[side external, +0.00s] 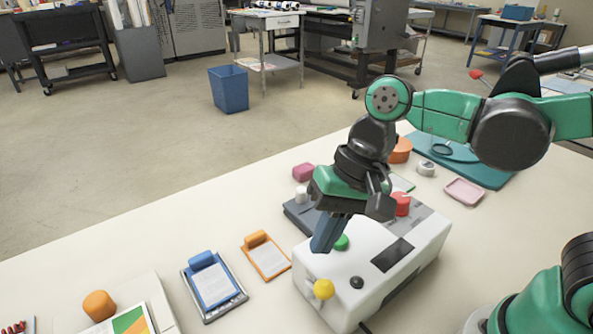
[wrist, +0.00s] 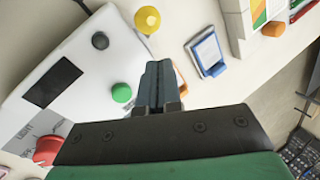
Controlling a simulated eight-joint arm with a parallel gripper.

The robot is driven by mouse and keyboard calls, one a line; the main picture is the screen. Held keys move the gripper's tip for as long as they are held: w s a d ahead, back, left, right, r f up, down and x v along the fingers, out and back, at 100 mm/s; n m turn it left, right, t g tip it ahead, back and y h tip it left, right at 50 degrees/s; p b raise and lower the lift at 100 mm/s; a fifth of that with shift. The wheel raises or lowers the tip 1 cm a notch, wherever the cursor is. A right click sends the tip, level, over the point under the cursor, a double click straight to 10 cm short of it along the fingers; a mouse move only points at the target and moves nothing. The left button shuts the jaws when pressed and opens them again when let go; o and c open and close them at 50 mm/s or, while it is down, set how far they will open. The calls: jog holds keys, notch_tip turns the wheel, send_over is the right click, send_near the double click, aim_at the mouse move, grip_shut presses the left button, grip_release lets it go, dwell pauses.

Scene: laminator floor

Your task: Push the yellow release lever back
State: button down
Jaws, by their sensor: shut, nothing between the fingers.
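The yellow release lever (side external: 323,289) has a round knob and stands at the near left end of a white machine (side external: 345,262). In the wrist view the yellow knob (wrist: 147,20) is at the top, ahead of the fingertips and a little to their left. My gripper (side external: 322,246) is shut and empty, above the machine's left edge, close to a green button (side external: 341,242). In the wrist view my gripper (wrist: 158,66) points toward the lever with a visible gap between them. The lever's base is partly hidden by its knob in the wrist view.
The table between these and the machine is mostly clear.

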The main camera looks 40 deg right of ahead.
aim_at(328, 280)
jog(key=shift+s+a+f, duration=0.35)
jog(key=shift+s+f, duration=0.1)
jog(key=shift+s+a+f, duration=0.15)
jog(key=shift+s+f, duration=0.1)
jog(key=shift+s, duration=0.4)
jog(key=shift+s+a+f, duration=0.1)
jog(key=shift+s+f, duration=0.1)
jog(key=shift+s, duration=0.4)
jog(key=shift+w, duration=0.15)
jog(key=shift+w+r, duration=0.15)
jog(key=shift+w, duration=0.6)
jog(key=w+d+r, duration=0.2)
jog(key=r, duration=0.1)
jog(key=shift+d, duration=0.1)
jog(key=s+v, duration=0.2)
jog(key=v, duration=0.7)
jog(key=w+d+f+n+t+h, duration=0.1)
jog(key=d+f+t, duration=0.1)
jog(key=f, duration=0.1)
jog(key=w+d+f+n+t+h, duration=0.1)
jog(key=w+d+f+t, duration=0.1)
jog(key=d+f, duration=0.1)
jog(key=w+d+f+n+t+h, duration=0.2)
jog(key=d, duration=0.1)
jog(key=shift+d+f, duration=0.25)
jog(key=shift+f, duration=0.15)
